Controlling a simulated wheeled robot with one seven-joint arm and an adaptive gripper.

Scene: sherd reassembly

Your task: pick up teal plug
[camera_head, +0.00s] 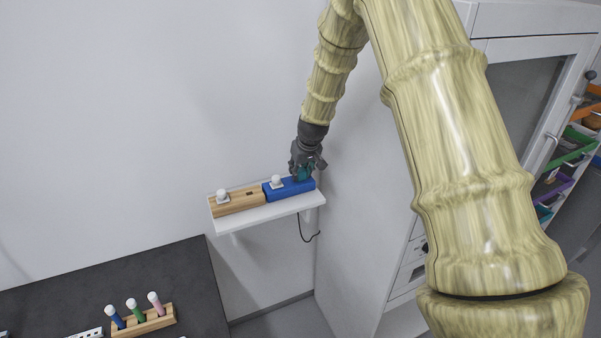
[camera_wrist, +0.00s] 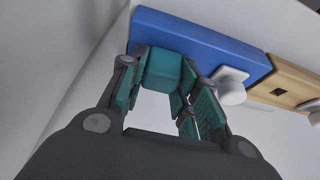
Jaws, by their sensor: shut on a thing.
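The teal plug (camera_wrist: 166,70) shows between my fingers in the wrist view, against the face of the blue block (camera_wrist: 205,45). My gripper (camera_wrist: 163,88) is shut on the plug. In the head view my gripper (camera_head: 303,172) is at the right end of the blue block (camera_head: 291,190), and only a little teal shows among the dark fingers. Whether the plug is still seated in the block or just clear of it, I cannot tell.
The blue block and a wooden block (camera_head: 237,204) sit end to end on a white wall shelf (camera_head: 270,212). Each carries a white knob. A tall white cabinet (camera_head: 370,200) stands close on the right. A dark table (camera_head: 190,285) with a wooden rack (camera_head: 150,321) is lower left.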

